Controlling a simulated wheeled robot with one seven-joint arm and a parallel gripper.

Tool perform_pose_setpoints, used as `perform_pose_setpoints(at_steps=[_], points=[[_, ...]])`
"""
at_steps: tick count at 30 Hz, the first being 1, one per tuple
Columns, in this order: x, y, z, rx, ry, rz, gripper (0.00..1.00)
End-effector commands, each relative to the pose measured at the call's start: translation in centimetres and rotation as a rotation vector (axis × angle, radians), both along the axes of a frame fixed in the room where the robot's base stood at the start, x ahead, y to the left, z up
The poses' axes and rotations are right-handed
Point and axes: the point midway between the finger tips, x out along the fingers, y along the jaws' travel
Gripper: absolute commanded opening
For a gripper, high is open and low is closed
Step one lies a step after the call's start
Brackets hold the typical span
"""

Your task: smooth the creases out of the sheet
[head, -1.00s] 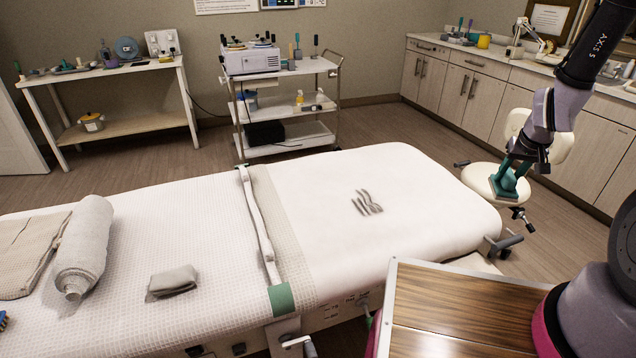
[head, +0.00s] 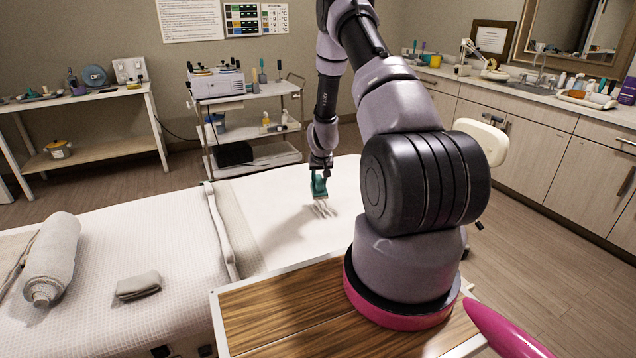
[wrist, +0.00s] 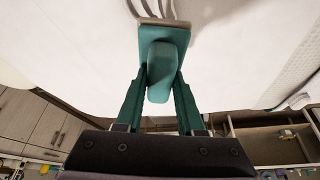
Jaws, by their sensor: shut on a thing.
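The smooth white sheet (head: 262,192) covers the right end of the bed. Several greyish creases (head: 322,211) lie together on it. My gripper (head: 319,174) is above the sheet, shut on a teal tool (head: 320,188) with a flat head. The tool's head is right at the creases' far end in the head view; I cannot tell whether it touches the sheet. In the wrist view the teal tool (wrist: 162,62) sits between both fingers, with a pale edge at its front. Parts of the creases (wrist: 185,8) show just beyond that edge. My arm hides the sheet's right part.
A rolled towel (head: 52,258) and a small folded cloth (head: 138,286) lie on the bed's left part. A strap (head: 221,235) crosses the bed left of the creases. A trolley (head: 250,155) stands behind the bed. A stool (head: 485,143) is to the right.

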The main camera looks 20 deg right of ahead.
Motion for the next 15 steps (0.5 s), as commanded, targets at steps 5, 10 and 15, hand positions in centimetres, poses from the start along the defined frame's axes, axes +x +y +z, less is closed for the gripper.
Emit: perform_pose_setpoints(at_steps=[5,10,15], points=[[0.46,-0.84,-0.88,-0.001,-0.001,-0.014,0.00],[0.44,-0.82,-0.81,-0.001,-0.001,-0.013,0.00],[0.28,-0.75,-0.98,-0.002,0.000,-0.012,0.00]])
